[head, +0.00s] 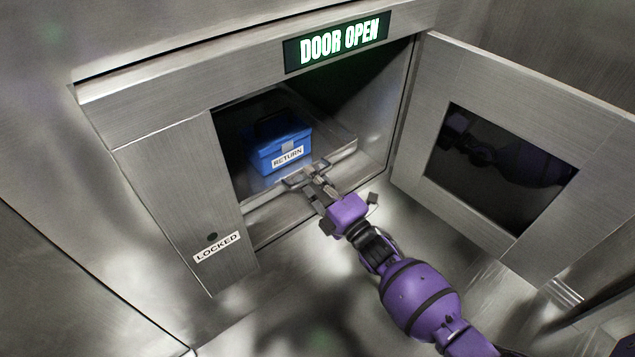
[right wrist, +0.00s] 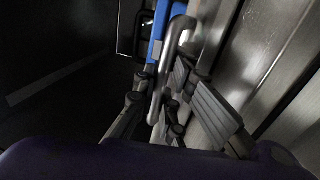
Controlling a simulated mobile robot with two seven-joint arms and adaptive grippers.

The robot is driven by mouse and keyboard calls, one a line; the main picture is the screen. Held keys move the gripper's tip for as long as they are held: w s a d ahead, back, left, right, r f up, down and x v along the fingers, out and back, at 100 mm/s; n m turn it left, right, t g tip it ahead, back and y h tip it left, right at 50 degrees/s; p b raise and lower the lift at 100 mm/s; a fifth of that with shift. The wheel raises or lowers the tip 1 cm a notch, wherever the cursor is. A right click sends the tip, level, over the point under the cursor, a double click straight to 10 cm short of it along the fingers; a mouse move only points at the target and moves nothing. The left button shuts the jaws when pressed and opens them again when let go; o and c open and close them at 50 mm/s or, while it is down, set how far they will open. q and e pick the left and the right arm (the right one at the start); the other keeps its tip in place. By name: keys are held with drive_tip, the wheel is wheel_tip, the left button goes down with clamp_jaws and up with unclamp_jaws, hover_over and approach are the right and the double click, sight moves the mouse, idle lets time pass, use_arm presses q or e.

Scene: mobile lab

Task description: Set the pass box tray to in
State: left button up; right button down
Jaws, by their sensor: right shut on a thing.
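The pass box (head: 170,160) has its door open. Inside is a metal tray (head: 262,201) with a bar handle (head: 293,182) at its front. A blue box (head: 281,142) labelled RETURN sits on the tray. My right gripper (head: 311,178) is at the tray front and shut on the handle. In the right wrist view, the curved silver handle (right wrist: 172,42) runs between the fingers of my right gripper (right wrist: 168,84), and a strip of the blue box (right wrist: 159,24) shows behind it. The gripper partly hides the handle. My left gripper is not in view.
The open door (head: 420,160) with a dark window stands to the right of the opening, near my right arm. A sign (head: 337,41) above reads DOOR OPEN. A LOCKED label (head: 217,247) is on the left panel. Metal walls surround the opening.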

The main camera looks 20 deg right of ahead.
drive_tip(key=shift+s, duration=0.1)
drive_tip(key=c, duration=1.8)
unclamp_jaws()
drive_tip(key=shift+s, duration=0.15)
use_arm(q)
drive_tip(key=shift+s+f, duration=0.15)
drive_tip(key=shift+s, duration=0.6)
use_arm(e)
drive_tip(key=v, duration=1.1)
drive_tip(key=shift+s+d, duration=0.2)
drive_tip(key=shift+s, duration=0.15)
drive_tip(key=shift+f, duration=0.1)
